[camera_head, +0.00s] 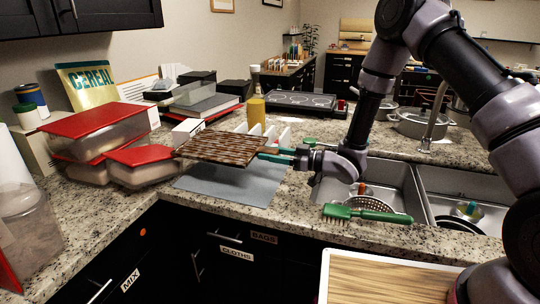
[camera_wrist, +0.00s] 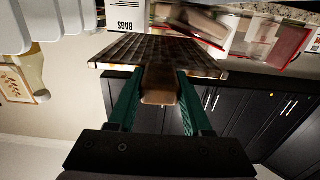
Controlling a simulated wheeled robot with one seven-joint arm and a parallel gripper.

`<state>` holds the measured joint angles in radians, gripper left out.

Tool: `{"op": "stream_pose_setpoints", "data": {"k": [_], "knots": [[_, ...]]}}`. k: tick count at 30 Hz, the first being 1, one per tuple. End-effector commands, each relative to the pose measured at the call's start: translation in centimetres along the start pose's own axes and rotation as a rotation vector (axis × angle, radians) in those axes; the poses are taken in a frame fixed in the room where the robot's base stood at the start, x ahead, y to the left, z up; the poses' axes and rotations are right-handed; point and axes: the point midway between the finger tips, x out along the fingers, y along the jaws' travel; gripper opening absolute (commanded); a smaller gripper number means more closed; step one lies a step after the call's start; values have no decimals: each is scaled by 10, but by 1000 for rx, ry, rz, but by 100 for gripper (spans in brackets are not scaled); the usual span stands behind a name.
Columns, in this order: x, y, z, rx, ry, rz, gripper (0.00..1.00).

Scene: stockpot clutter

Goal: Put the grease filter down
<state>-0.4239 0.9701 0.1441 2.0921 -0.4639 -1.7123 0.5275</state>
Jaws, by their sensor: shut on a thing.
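The grease filter (camera_head: 222,147) is a flat brown slatted panel in the head view. It is held roughly level above a grey-blue mat (camera_head: 262,184) on the counter; whether any edge touches something below cannot be told. My gripper (camera_head: 283,155), with green fingers, is shut on the filter's right end. In the wrist view the filter (camera_wrist: 150,52) extends away from my gripper (camera_wrist: 158,100), and a brown block-like part sits between the two green fingers. The filter hides part of the mat and the white rack behind it.
Red-lidded containers (camera_head: 145,165) stand close at the filter's left. The mat's front part is bare.

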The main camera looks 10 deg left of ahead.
Motion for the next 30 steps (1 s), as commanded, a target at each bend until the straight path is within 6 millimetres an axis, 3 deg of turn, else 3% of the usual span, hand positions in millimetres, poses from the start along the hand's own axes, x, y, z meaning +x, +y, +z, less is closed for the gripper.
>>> {"op": "stream_pose_setpoints", "data": {"k": [11,12,14,15,26,30], "knots": [[0,1,6,-1,1,1,0],[0,1,6,-1,1,1,53],[0,1,6,-1,1,1,76],[0,1,6,-1,1,1,80],[0,1,2,-3,0,1,80],[-21,2,3,2,0,6,80]]}}
